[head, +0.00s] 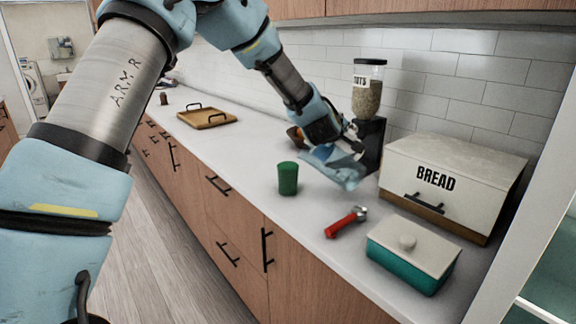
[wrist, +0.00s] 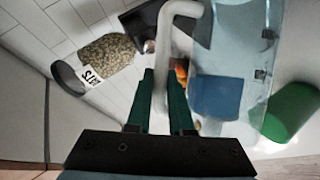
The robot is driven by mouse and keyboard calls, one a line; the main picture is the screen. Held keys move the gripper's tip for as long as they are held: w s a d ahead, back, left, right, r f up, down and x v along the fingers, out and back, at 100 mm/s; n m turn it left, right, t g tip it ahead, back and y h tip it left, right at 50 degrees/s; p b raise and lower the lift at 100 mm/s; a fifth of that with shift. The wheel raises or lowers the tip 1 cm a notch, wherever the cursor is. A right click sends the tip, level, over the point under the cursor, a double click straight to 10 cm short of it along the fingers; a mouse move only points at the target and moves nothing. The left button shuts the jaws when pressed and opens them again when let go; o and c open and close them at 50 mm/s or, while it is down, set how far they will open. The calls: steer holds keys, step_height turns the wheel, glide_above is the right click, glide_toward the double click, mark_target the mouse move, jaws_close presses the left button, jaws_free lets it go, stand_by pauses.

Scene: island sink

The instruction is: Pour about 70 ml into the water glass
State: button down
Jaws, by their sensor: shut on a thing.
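My gripper (wrist: 160,90) is shut on the pale handle (wrist: 163,50) of a clear bluish jug (wrist: 235,35). In the head view my gripper (head: 328,135) holds the jug (head: 338,168) tilted over the counter, in front of the dispenser. A darker blue patch (wrist: 217,97) shows at the jug's near end in the wrist view; I cannot tell whether it is water or a vessel behind. A green cup (head: 288,178) stands upright on the counter, left of the jug; it also shows in the wrist view (wrist: 290,112). I cannot make out a clear water glass.
A grain dispenser (head: 367,90) stands behind the jug. A bread box (head: 450,180) is to the right. A red-handled tool (head: 345,222) and a teal lidded dish (head: 412,255) lie nearer. A wooden tray (head: 207,120) sits far left. An orange thing (head: 295,136) is partly hidden behind my gripper.

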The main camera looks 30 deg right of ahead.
steer(key=p, duration=0.1)
steer(key=s+d+m+p, duration=0.1)
steer(key=shift+d+f+t+y+p, duration=0.15)
steer(key=shift+t+y+p, duration=0.15)
steer(key=shift+y, duration=0.1)
steer(key=d+m+p, duration=0.1)
steer(key=p, duration=0.1)
steer(key=shift+s+f+y+p, duration=0.1)
steer(key=shift+s+y+p, duration=0.3)
steer(key=shift+s+d+f+m+t, duration=0.15)
steer(key=shift+d+f+m+t, duration=0.15)
steer(key=shift+f+m, duration=0.1)
steer(key=shift+s+d+f+m+t+y, duration=0.2)
steer(key=shift+s+d+m+y, duration=0.1)
steer(key=shift+s+d, duration=0.1)
steer(key=shift+s+d+f+m+t+y, duration=0.1)
steer(key=shift+s+d+f+m+y, duration=0.1)
steer(key=shift+s+d+m, duration=0.15)
steer(key=shift+s+d+f+m+y, duration=0.35)
steer(key=shift+d+f+y, duration=0.1)
steer(key=shift+d, duration=0.1)
steer(key=shift+s+d+f+m+t, duration=0.25)
steer(key=shift+d+f+m+t, duration=0.15)
steer(key=shift+f+m+t, duration=0.15)
steer(key=shift+s+d+f+m+t+y, duration=0.15)
steer(key=shift+d+f+m+t+y, duration=0.15)
steer(key=shift+f, duration=0.3)
steer(key=shift+s+d+f+m+t+y, duration=0.15)
steer(key=shift+f+m+y, duration=0.15)
steer(key=shift+f, duration=0.25)
